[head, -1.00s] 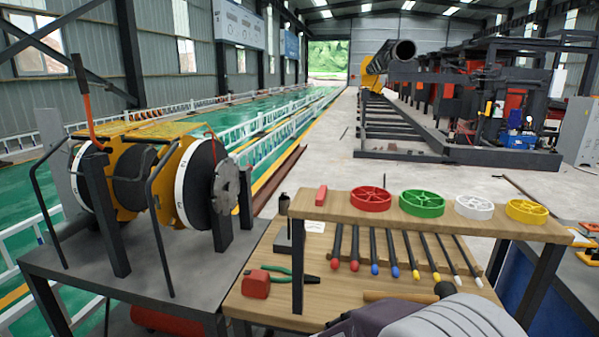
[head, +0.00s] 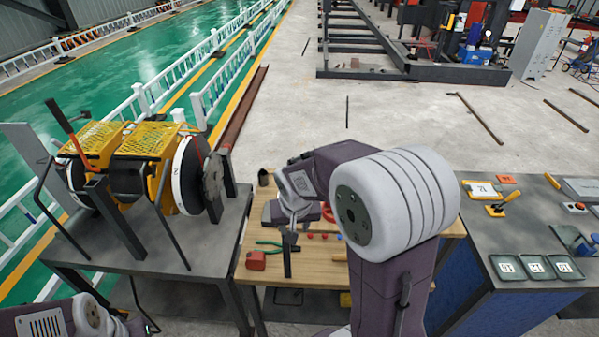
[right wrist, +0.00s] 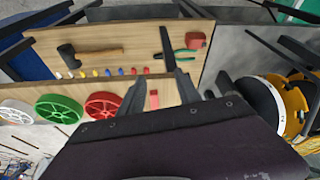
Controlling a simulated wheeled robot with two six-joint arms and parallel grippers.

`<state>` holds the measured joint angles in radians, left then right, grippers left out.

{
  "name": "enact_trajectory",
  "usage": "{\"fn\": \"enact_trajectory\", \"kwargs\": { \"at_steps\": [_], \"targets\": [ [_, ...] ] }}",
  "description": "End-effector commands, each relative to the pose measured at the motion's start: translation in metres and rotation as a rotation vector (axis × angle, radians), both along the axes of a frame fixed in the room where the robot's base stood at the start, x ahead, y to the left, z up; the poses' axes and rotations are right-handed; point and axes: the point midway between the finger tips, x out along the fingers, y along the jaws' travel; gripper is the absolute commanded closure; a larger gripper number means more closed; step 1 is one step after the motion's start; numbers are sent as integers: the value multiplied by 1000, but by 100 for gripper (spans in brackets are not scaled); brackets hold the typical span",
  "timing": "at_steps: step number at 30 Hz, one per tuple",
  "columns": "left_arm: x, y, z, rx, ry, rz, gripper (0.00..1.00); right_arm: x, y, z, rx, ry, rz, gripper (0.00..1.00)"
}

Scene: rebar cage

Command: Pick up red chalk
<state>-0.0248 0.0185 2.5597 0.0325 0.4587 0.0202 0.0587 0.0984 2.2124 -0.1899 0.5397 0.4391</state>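Those fingers are apart with a gap around the chalk, and I see no contact. In the head view my right gripper (head: 289,222) is over the left end of the shelf, and my right arm hides the chalk and most of the shelf. My left arm is at the lower left of the head view; its finger opening is not clear.
Red (right wrist: 103,105), green (right wrist: 58,108) and white wheels lie along the shelf. A yellow-black machine (head: 140,160) stands left; a grey bench (head: 530,225) stands right.

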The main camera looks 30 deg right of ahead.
Motion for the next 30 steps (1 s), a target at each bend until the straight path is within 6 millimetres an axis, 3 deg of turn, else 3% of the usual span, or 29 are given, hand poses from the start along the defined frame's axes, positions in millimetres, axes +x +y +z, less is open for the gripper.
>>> {"fn": "enact_trajectory", "kwargs": {
  "at_steps": [1,4,7,11,16,23,27,30],
  "targets": [
    [0,0,29,0,1,0,64,15,-11,40,-9,-25,-61,60],
    [0,0,39,0,1,0,64,34,-27,65,-21,-61,-160,60],
    [0,0,38,0,1,0,64,40,-33,70,-26,-75,-200,60],
    [0,0,39,0,1,0,64,41,-35,62,-27,-71,-203,60],
    [0,0,48,0,1,0,64,50,-40,38,-27,-71,-200,60],
    [0,0,53,0,1,0,64,54,-43,26,-27,-71,-200,60],
    [0,0,63,0,1,0,64,61,-51,2,-25,-69,-199,60],
    [0,0,60,0,1,0,64,66,-53,-12,-26,-72,-200,60]
  ]
}}
